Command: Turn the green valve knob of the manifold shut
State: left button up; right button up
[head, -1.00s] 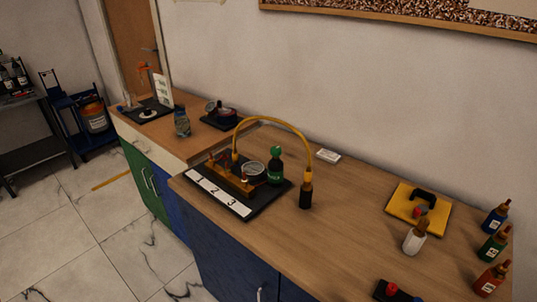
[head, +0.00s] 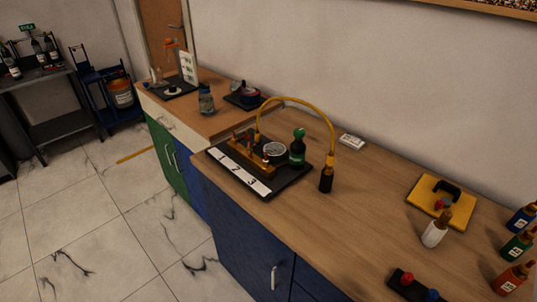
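The manifold is a brass block (head: 250,158) on a black base plate (head: 287,184) with a white strip numbered 1, 2, 3 along its front. A round gauge (head: 274,152) sits at its right end. A green round knob (head: 299,133) tops a dark green, bottle-shaped body (head: 297,152) right of the gauge. Its turn position cannot be told. A yellow hose (head: 296,100) arches from the manifold to a dark bottle (head: 326,181) with a yellow top, standing on the counter beside the plate. Neither gripper is in view.
A yellow pad (head: 424,210) with a black handle, a white bottle (head: 434,233) and several coloured bottles (head: 517,246) stand at the right. A black block with red and blue knobs (head: 413,288) lies near the front. A jar (head: 206,100) stands behind left. Counter right of the manifold is mostly clear.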

aim_at(299, 133)
jog(key=i+j, duration=0.2)
jog(key=j, duration=0.15)
jog(key=i+j+u, duration=0.1)
jog(key=j, duration=0.25)
jog(key=i+j, duration=0.3)
jog(key=k+j+u, duration=0.05)
